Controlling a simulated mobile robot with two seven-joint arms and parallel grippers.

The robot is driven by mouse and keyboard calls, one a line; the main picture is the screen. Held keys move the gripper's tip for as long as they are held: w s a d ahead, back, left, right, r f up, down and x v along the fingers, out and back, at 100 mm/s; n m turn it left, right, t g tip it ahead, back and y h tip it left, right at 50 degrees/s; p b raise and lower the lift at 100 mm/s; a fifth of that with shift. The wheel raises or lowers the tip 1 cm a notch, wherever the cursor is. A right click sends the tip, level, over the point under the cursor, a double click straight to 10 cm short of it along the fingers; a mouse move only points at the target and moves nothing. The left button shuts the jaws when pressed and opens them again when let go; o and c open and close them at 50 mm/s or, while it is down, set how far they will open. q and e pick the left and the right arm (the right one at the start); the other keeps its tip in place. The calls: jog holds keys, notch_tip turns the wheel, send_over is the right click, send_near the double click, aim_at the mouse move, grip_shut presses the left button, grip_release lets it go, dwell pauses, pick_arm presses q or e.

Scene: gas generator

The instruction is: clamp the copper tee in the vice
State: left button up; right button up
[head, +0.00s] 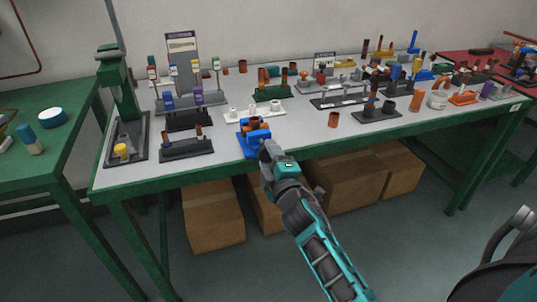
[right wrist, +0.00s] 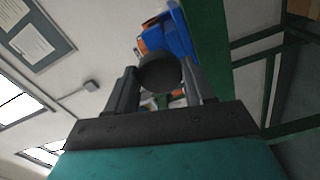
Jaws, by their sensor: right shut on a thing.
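The blue vice (head: 251,147) stands at the front edge of the grey-topped table. The copper tee (head: 253,123) sits at the top of the vice, between its jaws; I cannot tell how tightly. My right gripper (head: 266,150) is at the vice's front right side. In the right wrist view its fingers (right wrist: 160,85) are shut on a dark round knob (right wrist: 160,73), which seems to be the vice's handle. The blue vice body (right wrist: 181,38) shows behind the knob, with a bit of copper (right wrist: 141,46) beside it. My left gripper is not in view.
A white holder with pale fittings (head: 254,109) stands close behind the vice. A dark rack (head: 186,149) is to its left, and a green press (head: 122,105) is further left. A copper piece (head: 333,120) stands to the right. Cardboard boxes (head: 213,215) are under the table.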

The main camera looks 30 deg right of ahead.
dwell(0.3)
jog(key=shift+m, duration=1.4)
jog(key=o, duration=1.2)
